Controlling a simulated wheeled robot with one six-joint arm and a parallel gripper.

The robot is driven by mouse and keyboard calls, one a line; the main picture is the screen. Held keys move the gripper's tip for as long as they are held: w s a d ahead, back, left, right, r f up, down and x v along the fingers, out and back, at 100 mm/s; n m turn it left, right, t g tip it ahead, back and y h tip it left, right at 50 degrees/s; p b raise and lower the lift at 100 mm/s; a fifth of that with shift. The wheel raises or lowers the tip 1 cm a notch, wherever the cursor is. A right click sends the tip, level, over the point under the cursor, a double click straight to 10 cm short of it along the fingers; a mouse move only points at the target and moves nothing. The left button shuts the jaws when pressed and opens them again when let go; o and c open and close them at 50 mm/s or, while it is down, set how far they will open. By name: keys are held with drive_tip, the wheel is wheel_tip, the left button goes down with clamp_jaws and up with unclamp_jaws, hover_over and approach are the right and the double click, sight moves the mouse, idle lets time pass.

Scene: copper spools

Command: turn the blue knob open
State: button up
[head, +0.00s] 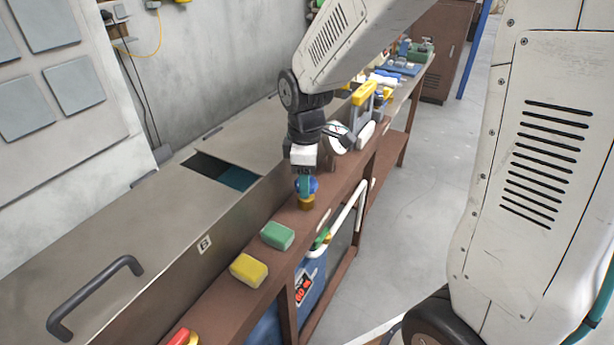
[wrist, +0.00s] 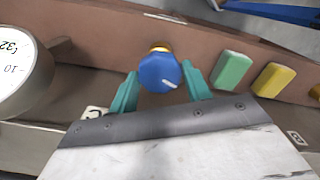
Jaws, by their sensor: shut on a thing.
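The blue knob (wrist: 160,74) sits on a brass stem and carries a white pointer mark toward its lower right in the wrist view. In the head view the knob (head: 311,185) shows beneath my gripper, on the brown ledge, above its brass base. My gripper (wrist: 160,92) has its two teal fingers on either side of the knob and is shut on it. In the head view my gripper (head: 304,186) points down onto the knob and hides part of it.
A green block (head: 277,235) and a yellow block (head: 249,269) sit nearby on the brown ledge (head: 215,309). A white round gauge (wrist: 18,68) stands close on the other side. A dark opening shows in the grey cabinet top (head: 110,215). A blue container (head: 312,285) is below.

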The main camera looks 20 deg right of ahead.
drive_tip(key=shift+w+r, duration=0.15)
drive_tip(key=shift+w, duration=0.05)
idle(0.4)
drive_tip(key=o, duration=1)
drive_tip(key=shift+d, duration=0.1)
drive_tip(key=shift+c, duration=0.2)
drive_tip(key=shift+s, duration=0.1)
wheel_tip(320, 180, up, 8)
drive_tip(key=shift+f, duration=0.15)
